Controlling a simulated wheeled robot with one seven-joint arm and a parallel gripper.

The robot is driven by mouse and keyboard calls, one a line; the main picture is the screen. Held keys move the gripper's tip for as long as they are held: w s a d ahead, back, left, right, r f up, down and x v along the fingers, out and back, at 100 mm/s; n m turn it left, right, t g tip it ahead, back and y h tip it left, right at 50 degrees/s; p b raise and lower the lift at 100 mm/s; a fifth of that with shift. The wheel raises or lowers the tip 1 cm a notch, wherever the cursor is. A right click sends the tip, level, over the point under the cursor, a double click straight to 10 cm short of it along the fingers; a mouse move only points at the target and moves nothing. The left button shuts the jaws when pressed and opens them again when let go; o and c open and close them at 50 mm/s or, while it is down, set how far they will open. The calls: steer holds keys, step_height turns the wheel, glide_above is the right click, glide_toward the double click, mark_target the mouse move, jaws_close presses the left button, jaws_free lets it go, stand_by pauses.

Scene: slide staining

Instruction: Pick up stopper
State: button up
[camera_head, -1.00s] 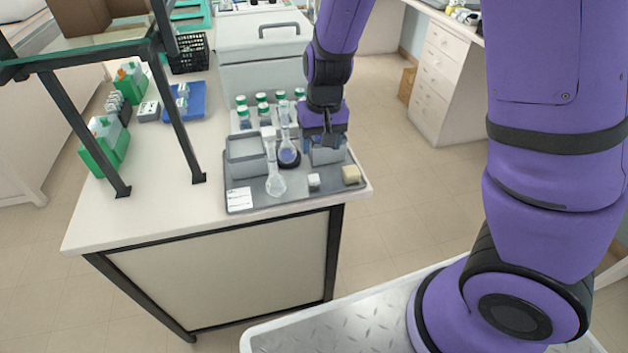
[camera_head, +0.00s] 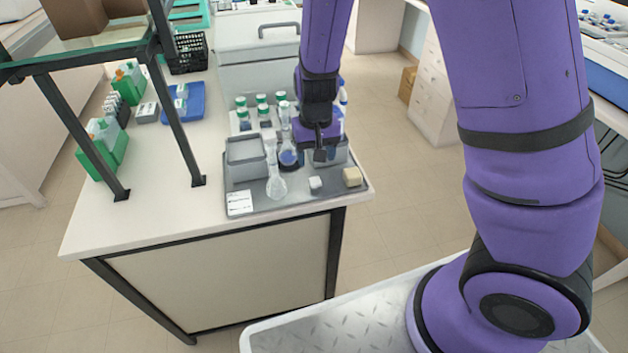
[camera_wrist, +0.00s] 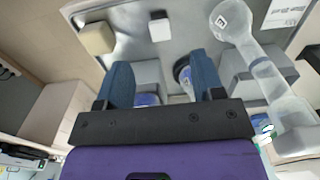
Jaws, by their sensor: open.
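A small white block-like piece (camera_head: 316,183), which may be the stopper, lies on the front of the grey tray (camera_head: 300,200). In the wrist view this white piece (camera_wrist: 160,28) is beyond and between my fingertips, apart from them. My gripper (camera_head: 320,157) is above the tray's right part, behind the white piece. The wrist view shows my gripper (camera_wrist: 160,60) with both blue fingers apart and nothing between them.
A cream block (camera_head: 352,177) lies at the tray's right corner. Grey bins (camera_head: 245,158) and green-capped bottles (camera_head: 262,106) stand close by. A large grey box (camera_head: 262,60) is behind. A dark-legged shelf (camera_head: 180,120) stands on the left. The bench front left is clear.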

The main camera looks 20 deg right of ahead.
mark_target(316, 184)
steer(key=shift+d+f, duration=0.1)
steer(key=shift+f, duration=5)
steer(key=c, duration=1)
steer(key=shift+c, duration=0.3)
steer(key=shift+r, duration=0.15)
